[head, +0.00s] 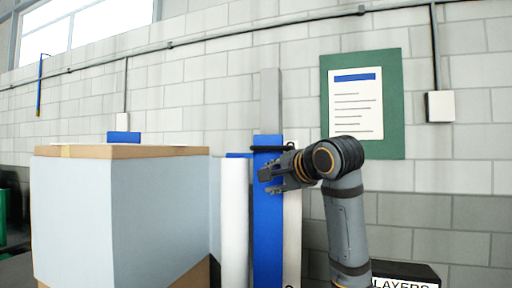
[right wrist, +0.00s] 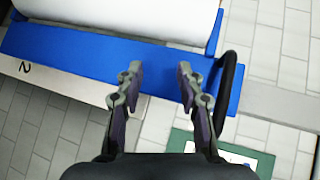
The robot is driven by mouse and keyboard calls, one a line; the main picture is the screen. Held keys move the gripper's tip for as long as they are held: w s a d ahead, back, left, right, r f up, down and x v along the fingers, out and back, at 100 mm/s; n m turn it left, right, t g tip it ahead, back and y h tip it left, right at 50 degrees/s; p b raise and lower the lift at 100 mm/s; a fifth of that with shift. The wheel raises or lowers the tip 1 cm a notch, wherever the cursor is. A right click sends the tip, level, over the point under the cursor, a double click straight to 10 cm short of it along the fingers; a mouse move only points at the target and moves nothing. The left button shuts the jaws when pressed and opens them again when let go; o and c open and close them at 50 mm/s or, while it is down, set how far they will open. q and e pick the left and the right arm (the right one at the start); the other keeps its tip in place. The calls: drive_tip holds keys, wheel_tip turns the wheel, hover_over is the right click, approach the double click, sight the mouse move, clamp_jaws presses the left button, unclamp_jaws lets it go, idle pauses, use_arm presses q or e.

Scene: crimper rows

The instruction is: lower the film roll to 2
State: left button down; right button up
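The white film roll (head: 234,222) stands upright beside a blue carriage (head: 267,225) on a grey mast (head: 270,95). A black handle (right wrist: 230,82) loops out at the carriage's upper end. My right gripper (head: 268,181) is in front of the carriage, below the handle. In the right wrist view its fingers (right wrist: 158,78) are apart, with only blue carriage face between them. The handle lies beyond the right finger, not between the fingers. A "2" (right wrist: 25,68) shows on a pale strip beside the carriage. My left gripper is out of view.
A large film-wrapped load (head: 120,215) with a cardboard-coloured top stands left of the roll. A green board with a paper notice (head: 358,105) hangs on the block wall. A dark sign reading "LAYERS" (head: 405,272) is at the lower right.

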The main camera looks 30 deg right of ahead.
sight(271, 148)
drive_tip(key=s+d+r+m+t, duration=0.1)
drive_tip(key=s+r+m+t, duration=0.15)
drive_tip(key=s+r, duration=0.55)
drive_tip(key=shift+g, duration=0.55)
drive_tip(key=w+p, duration=0.1)
drive_tip(key=w, duration=0.3)
drive_tip(key=w+p, duration=0.2)
drive_tip(key=w, duration=0.2)
drive_tip(key=w+d+p, duration=0.1)
drive_tip(key=w, duration=0.3)
drive_tip(key=shift+f, duration=0.3)
clamp_jaws()
